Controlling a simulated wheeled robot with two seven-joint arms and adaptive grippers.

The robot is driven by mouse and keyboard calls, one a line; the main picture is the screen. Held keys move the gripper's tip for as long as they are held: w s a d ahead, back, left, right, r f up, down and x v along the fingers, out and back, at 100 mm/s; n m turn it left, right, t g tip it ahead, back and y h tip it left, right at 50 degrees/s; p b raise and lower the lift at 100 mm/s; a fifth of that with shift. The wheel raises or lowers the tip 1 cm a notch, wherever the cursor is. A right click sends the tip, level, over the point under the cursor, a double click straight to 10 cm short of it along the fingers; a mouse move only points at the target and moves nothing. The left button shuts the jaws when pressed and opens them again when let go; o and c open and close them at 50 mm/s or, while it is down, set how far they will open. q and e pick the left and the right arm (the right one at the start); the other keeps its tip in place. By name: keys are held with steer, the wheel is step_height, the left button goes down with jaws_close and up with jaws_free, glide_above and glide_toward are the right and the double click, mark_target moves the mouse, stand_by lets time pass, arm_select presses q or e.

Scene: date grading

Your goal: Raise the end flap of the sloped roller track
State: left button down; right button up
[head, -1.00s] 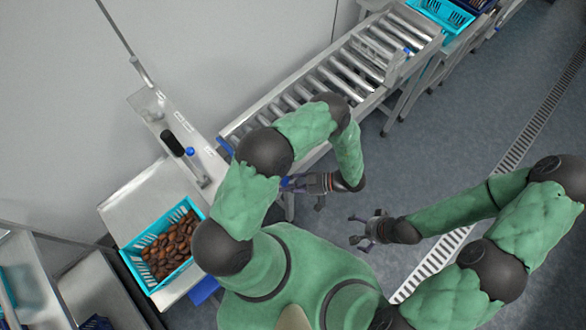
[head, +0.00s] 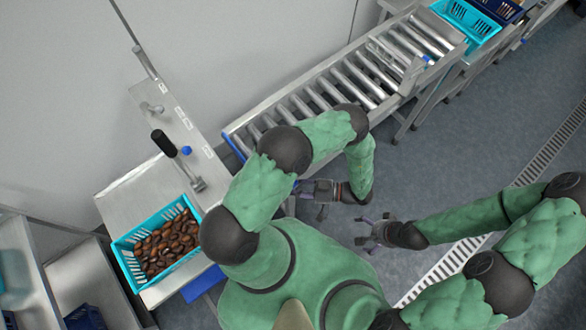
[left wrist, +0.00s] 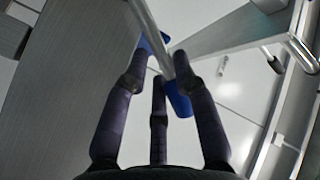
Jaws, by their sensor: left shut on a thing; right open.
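The sloped roller track (head: 338,86) runs from upper right to lower left in the head view. A blue strip (head: 233,147) shows at its lower left end; my left arm covers the rest of that end. My left gripper (head: 300,188) is below it. In the left wrist view its fingers (left wrist: 160,80) are shut around a metal bar with a blue piece (left wrist: 178,98), which looks like the end flap. The flap's angle cannot be told. My right gripper (head: 364,231) is open and empty over the floor.
A steel bench (head: 120,205) at left holds a turquoise crate (head: 120,255) of brown dates. A black-handled lever (head: 164,143) and blue knob (head: 186,150) stand near the track's end. Turquoise (head: 470,36) and dark blue crates are at the top right. Floor at right is clear.

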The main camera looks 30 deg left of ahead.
arm_select(q)
steer(key=shift+w+r, duration=0.2)
steer(key=shift+w, duration=0.2)
steer(key=c, duration=1.1)
jaws_free()
steer(key=shift+o, duration=0.8)
steer(key=shift+s+f, duration=0.1)
steer(key=shift+s, duration=0.05)
steer(key=v, duration=0.7)
steer(key=shift+d, duration=0.3)
